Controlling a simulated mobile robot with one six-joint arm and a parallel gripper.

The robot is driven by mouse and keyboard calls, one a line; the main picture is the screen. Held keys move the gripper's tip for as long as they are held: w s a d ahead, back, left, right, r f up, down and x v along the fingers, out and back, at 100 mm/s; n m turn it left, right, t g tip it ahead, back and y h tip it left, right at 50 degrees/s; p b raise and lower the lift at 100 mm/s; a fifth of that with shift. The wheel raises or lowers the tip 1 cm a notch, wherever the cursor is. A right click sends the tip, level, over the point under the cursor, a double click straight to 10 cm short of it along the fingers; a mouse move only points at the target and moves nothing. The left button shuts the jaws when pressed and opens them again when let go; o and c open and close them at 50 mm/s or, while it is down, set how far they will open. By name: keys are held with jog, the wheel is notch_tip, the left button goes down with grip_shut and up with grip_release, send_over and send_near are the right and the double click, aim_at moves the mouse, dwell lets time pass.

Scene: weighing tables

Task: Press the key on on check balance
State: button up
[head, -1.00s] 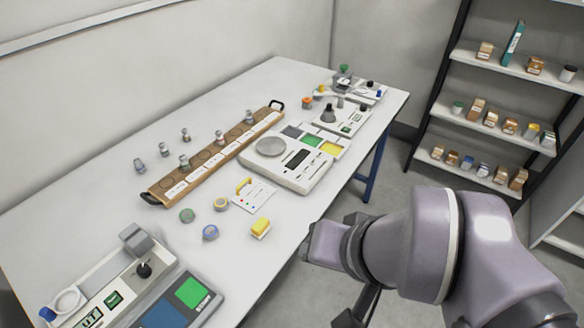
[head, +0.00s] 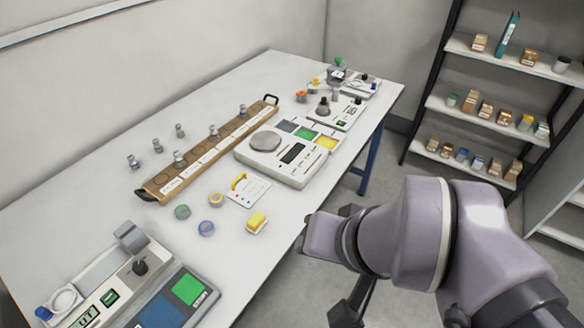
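A white balance (head: 287,160) with a round grey pan (head: 265,141) and a dark display (head: 293,153) stands in the middle of the table. Another weighing device (head: 120,285) with a lit display and a green key-like square stands at the front left. Smaller devices (head: 337,113) stand at the far end. No name is readable, so I cannot tell which is the check balance or which key is "on". My gripper (head: 350,309) shows only as dark parts below my wrist, off the table's right edge, apart from every device. Its fingers are mostly hidden.
Shelves (head: 490,110) with small boxes stand at the right, beyond open floor.

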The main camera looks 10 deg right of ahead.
dwell(0.3)
grip_shut()
dwell(1.6)
